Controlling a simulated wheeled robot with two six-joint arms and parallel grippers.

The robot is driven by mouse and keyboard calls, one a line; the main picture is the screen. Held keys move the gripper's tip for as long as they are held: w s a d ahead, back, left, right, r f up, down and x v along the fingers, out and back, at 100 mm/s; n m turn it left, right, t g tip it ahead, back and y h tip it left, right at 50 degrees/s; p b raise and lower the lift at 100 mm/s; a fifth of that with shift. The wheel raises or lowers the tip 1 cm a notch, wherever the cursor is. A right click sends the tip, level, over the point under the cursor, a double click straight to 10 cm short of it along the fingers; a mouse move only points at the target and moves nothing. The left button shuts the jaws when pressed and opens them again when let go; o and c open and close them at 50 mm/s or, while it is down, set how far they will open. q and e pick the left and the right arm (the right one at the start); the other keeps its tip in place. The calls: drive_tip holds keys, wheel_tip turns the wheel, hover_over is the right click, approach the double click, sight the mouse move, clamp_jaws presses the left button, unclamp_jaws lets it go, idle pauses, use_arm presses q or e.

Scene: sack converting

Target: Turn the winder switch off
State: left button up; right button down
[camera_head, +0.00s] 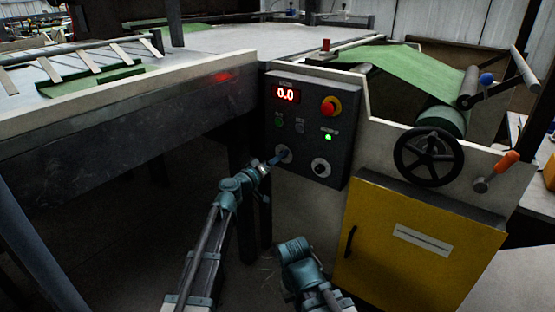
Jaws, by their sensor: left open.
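A dark control panel (307,187) carries two round switches low on its face. The left switch (286,150) has a pale round plate and is partly covered by my left gripper (277,159). The right switch (320,167) is a dark knob on a pale plate, with a lit green lamp (328,137) above it. The labels are too small to read, so I cannot tell which is the winder switch. My left gripper is open, its tip at the left switch; I cannot tell whether it touches. My right arm shows at bottom centre, but its gripper fingers do not show.
The panel also has a red display (286,95) reading 0.0, a red emergency button (330,106) and two small buttons. A yellow cabinet (415,265), a black handwheel (428,157) and an orange-handled lever (497,170) are to the right. A table edge (130,103) lies left.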

use_arm(q)
drive_tip(key=shift+w+d, duration=0.15)
drive_tip(key=shift+w, duration=0.05)
clamp_jaws()
idle(0.4)
drive_tip(key=shift+n, duration=4.3)
